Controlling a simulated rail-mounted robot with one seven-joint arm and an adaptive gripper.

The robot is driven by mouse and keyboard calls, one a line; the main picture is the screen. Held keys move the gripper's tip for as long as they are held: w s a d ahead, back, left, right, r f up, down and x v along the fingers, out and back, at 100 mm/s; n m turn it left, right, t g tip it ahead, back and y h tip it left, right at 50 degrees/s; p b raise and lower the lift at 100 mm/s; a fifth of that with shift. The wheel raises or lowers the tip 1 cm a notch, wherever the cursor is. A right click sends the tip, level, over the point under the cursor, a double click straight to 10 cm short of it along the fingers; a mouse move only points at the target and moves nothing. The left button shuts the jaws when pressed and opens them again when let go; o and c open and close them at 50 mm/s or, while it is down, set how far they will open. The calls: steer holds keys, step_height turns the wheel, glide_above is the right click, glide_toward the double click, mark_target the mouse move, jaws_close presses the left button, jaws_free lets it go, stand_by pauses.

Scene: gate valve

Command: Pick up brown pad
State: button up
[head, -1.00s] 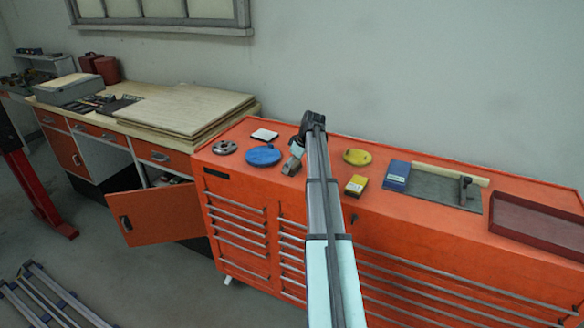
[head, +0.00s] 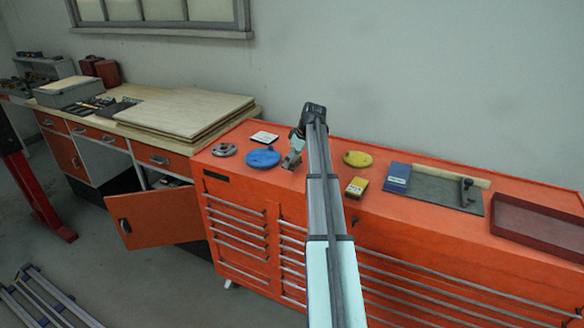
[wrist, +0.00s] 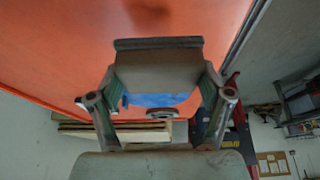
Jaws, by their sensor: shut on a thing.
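My gripper (head: 292,160) is over the red cabinet top, just right of the blue disc (head: 263,158). In the wrist view its two fingers close on a flat grey-brown piece, the brown pad (wrist: 157,72), which spans the gap between them. A darker strip runs along the pad's far edge. The pad is too small to make out in the head view. The blue disc shows partly behind the pad in the wrist view (wrist: 160,99).
On the cabinet top (head: 330,186) are a grey ring (head: 224,150), a white-topped block (head: 264,137), a yellow disc (head: 357,158), a yellow box (head: 357,187), a blue box (head: 397,177) and a dark red tray (head: 540,223). A wooden workbench (head: 185,113) stands left.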

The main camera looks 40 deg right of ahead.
step_height(320, 180, up, 16)
steer(key=b, duration=0.3)
steer(key=shift+r+b, duration=0.2)
steer(key=shift+b, duration=0.2)
steer(key=o, duration=0.6)
steer(key=c, duration=0.4)
steer(key=shift+a, duration=0.1)
steer(key=shift+c, duration=0.2)
